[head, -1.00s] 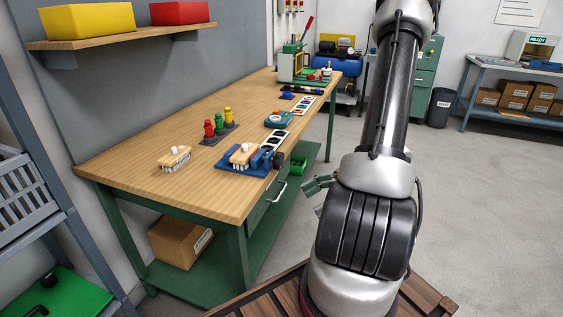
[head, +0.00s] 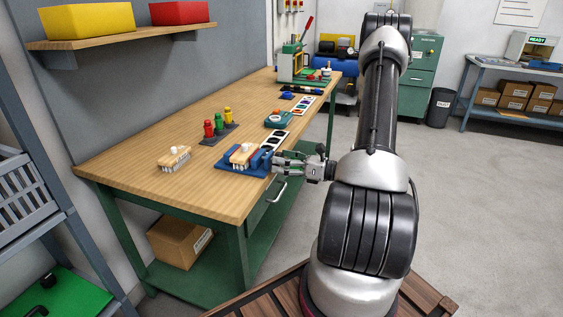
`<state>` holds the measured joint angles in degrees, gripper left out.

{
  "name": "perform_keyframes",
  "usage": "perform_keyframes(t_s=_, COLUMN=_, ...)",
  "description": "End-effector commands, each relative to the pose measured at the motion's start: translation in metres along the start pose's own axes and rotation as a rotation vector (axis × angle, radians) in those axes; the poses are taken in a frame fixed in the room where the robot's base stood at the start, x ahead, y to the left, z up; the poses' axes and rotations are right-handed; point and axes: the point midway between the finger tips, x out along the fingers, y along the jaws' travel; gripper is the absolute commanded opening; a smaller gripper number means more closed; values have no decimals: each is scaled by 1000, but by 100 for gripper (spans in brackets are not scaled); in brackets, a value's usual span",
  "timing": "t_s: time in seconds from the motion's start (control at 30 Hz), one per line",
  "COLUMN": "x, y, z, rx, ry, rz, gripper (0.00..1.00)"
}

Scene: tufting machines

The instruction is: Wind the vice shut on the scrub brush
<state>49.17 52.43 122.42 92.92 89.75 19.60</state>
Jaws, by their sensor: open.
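The blue vice (head: 262,158) stands at the front edge of the wooden workbench (head: 130,155). A scrub brush (head: 240,154) with a pale wooden back, a white knob and light bristles sits on the vice's blue base, between the jaws as far as I can see. Whether the jaws touch it is too small to tell. My gripper (head: 279,163) is at the vice's right end, over the bench edge, its fingers open around or beside the vice's handle. The fingers hide the handle, so I cannot tell whether they touch it.
A second scrub brush (head: 174,158) lies on the bench to the left. Red, green and yellow pegs (head: 218,122) stand on a dark board behind. A teal round device (head: 279,118) and a green press (head: 293,65) are farther back. The bench's front left is clear.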

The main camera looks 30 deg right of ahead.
Motion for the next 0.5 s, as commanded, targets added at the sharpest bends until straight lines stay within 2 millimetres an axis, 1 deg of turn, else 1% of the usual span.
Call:
perform_keyframes(t_s=0.1, x=6, y=0, z=0, rx=0, ry=1, rz=1, gripper=72)
perform_keyframes(t_s=0.33, x=7, y=0, z=0, rx=0, ry=1, rz=1, gripper=72)
perform_keyframes(t_s=0.37, x=7, y=0, z=0, rx=0, ry=1, rz=1, gripper=68)
perform_keyframes(t_s=0.5, x=7, y=0, z=0, rx=-1, ry=1, rz=1, gripper=43)
